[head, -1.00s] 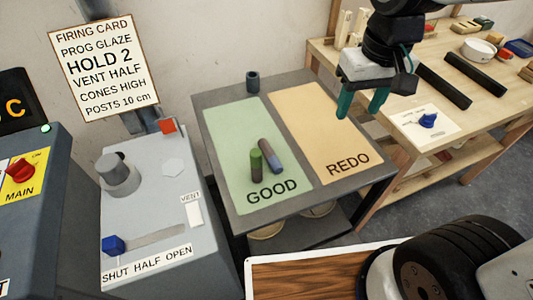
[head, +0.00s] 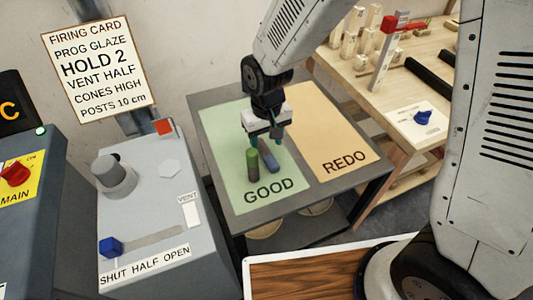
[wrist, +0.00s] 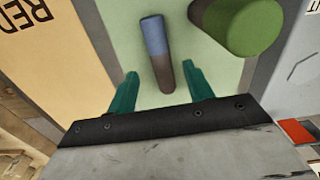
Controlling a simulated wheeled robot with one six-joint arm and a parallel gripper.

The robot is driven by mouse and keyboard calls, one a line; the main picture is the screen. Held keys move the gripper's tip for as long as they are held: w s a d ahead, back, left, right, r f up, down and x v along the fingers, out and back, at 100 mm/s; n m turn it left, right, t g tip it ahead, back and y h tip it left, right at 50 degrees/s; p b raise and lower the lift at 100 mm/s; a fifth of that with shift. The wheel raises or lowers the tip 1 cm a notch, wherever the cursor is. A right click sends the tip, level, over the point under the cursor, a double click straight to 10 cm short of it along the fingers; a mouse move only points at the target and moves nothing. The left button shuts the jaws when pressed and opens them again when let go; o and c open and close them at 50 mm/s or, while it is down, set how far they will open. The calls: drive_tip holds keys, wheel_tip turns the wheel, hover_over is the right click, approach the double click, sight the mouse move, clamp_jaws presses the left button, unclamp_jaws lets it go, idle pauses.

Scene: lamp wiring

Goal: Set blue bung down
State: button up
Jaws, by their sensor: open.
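The blue bung, a cylinder blue at one end and brown at the other, lies on its side on the green GOOD area (head: 228,125). It shows in the head view (head: 269,160) and in the wrist view (wrist: 160,52). My gripper (head: 264,141) is over the GOOD area, open. In the wrist view my two teal fingers (wrist: 160,70) are on either side of the bung's brown end, with gaps showing. Whether the fingers are level with it I cannot tell.
A green-topped cylinder (head: 253,165) stands upright close by the bung. The tan REDO area (head: 320,125) is empty. The kiln box with a blue slider (head: 111,246) stands left; a wooden bench (head: 400,110) with blocks stands right.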

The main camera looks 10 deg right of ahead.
sight(266, 151)
drive_tip(key=shift+f, duration=2)
clamp_jaws()
